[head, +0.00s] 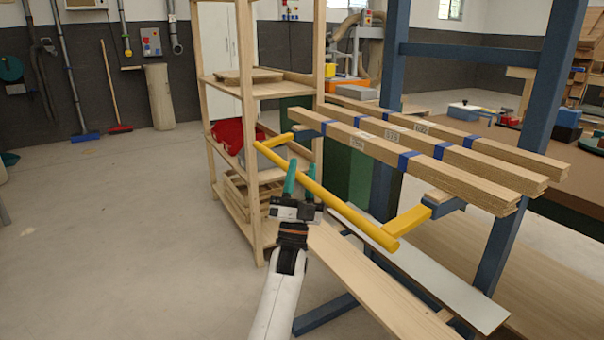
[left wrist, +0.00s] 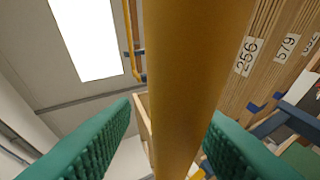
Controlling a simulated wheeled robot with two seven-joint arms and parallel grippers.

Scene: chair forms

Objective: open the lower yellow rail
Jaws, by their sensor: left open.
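A yellow rail (head: 335,200) runs slantwise across the front of a blue rack, carried by a yellow arm at each end; the near arm (head: 408,220) meets the rack. My left gripper (head: 300,172) is open, its two teal fingers pointing up at the middle of the rail. In the left wrist view the rail (left wrist: 184,80) looms large and passes between the spread fingers (left wrist: 165,140). I cannot tell whether either finger touches it. Another, thinner yellow bar (left wrist: 131,40) shows farther off in that view. My right gripper is not in view.
Long wooden boards with blue bands (head: 440,150) lie on the rack just above and right of the rail. A wooden shelf (head: 250,200) stands behind the rail's far end. Pale planks (head: 420,265) lie below. The floor (head: 120,240) to the left is clear.

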